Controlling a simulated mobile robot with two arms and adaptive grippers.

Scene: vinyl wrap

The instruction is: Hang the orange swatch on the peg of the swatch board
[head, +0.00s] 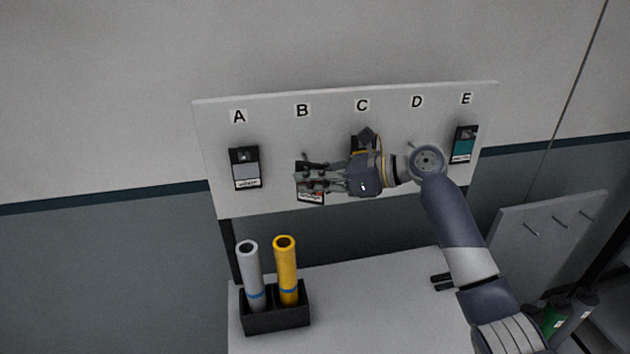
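The light swatch board (218,135) stands against the wall, with positions lettered A to E. My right gripper (308,178) reaches across it from the right, with its fingers pointing left at position B. A small swatch (312,199) with a white label shows there, mostly hidden by the fingers; its colour patch is too covered to be sure it is the orange one. I cannot tell whether the fingers are closed on it, or whether it hangs on a peg. My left gripper is not in view.
A grey swatch (245,168) hangs under A and a teal swatch (464,145) under E. A dark-topped swatch under C is mostly behind my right wrist. A black holder (276,314) with grey (250,275) and yellow (286,268) rolls stands on the table (370,310).

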